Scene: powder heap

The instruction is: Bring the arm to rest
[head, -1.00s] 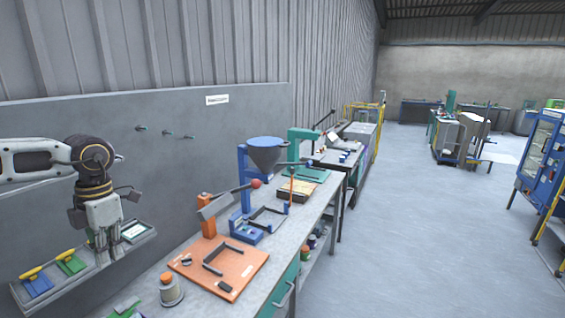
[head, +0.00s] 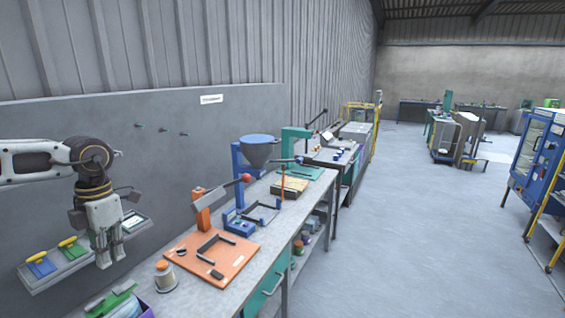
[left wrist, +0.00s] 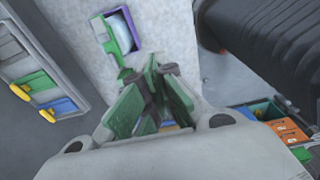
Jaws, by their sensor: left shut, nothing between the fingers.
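My left gripper (head: 107,252) hangs fingers-down at the left of the head view, above the bench and in front of the wall shelf. Its fingers are together with nothing between them. In the left wrist view the fingers (left wrist: 150,108) show near the middle, with the bench surface behind them. My right gripper is not in view.
A workbench (head: 195,300) runs along the wall. It carries an orange board (head: 240,262), an orange lever press (head: 201,213), a blue stand with a funnel (head: 258,152) and a small spool-like pot (head: 166,277). A shelf (head: 70,268) holds yellow-handled items.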

